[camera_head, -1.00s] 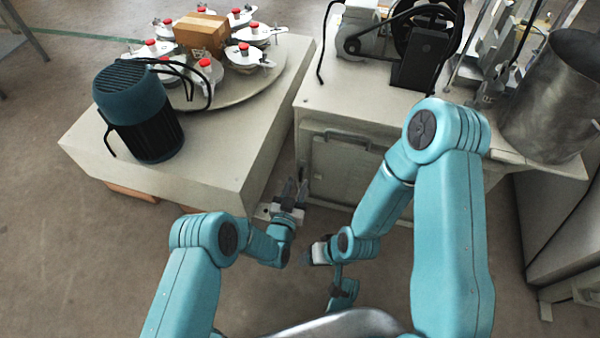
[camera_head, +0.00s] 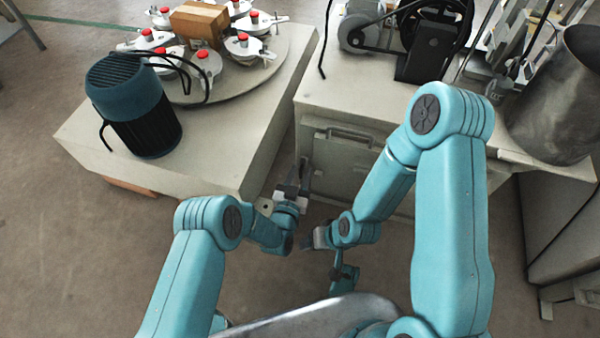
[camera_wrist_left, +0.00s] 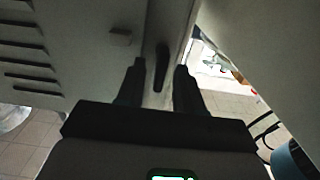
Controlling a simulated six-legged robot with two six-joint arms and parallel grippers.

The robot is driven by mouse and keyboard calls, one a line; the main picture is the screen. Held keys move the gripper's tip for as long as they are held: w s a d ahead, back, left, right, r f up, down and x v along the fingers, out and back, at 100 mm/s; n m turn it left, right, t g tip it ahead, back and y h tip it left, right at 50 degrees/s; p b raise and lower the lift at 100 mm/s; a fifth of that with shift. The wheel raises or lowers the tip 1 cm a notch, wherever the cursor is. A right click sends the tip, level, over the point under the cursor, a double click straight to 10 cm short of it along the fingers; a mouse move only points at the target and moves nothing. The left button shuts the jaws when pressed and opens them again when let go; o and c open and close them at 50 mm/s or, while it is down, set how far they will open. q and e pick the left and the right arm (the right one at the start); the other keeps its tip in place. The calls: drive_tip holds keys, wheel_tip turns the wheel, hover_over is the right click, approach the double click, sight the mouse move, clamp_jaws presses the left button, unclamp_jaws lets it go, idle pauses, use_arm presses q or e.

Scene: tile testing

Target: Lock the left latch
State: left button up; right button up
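In the left wrist view, the dark elongated latch (camera_wrist_left: 161,68) sits upright on a grey cabinet edge. My left gripper (camera_wrist_left: 160,64) is open, with one finger on either side of the latch. A gap shows on both sides, and contact is not clear. In the head view, my left gripper (camera_head: 298,177) is at the lower left of the grey cabinet (camera_head: 335,178); the latch cannot be told apart from the fingers there. My right gripper (camera_head: 321,238) is low in front of the cabinet, and its finger opening is too small to judge.
A pale platform (camera_head: 215,150) stands close left of the cabinet, bearing a dark motor (camera_head: 135,107) and a round turntable (camera_head: 245,85). The cabinet front has a handle (camera_head: 344,137). A belt-driven machine (camera_head: 425,55) and metal cylinder (camera_head: 560,95) are on top.

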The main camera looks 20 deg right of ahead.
use_arm(q)
clamp_jaws()
drive_tip(key=shift+m, duration=0.3)
drive_tip(key=shift+s+d+f+m, duration=0.1)
drive_tip(key=shift+d+f+m, duration=0.05)
drive_tip(key=shift+m, duration=2.75)
drive_tip(key=shift+s+d+f+m, duration=0.1)
drive_tip(key=shift+f+m, duration=0.05)
drive_tip(key=shift+m, duration=2.75)
drive_tip(key=shift+s+d+f+m, duration=0.1)
drive_tip(key=shift+d+f+m, duration=0.05)
drive_tip(key=shift+m, duration=2.75)
unclamp_jaws()
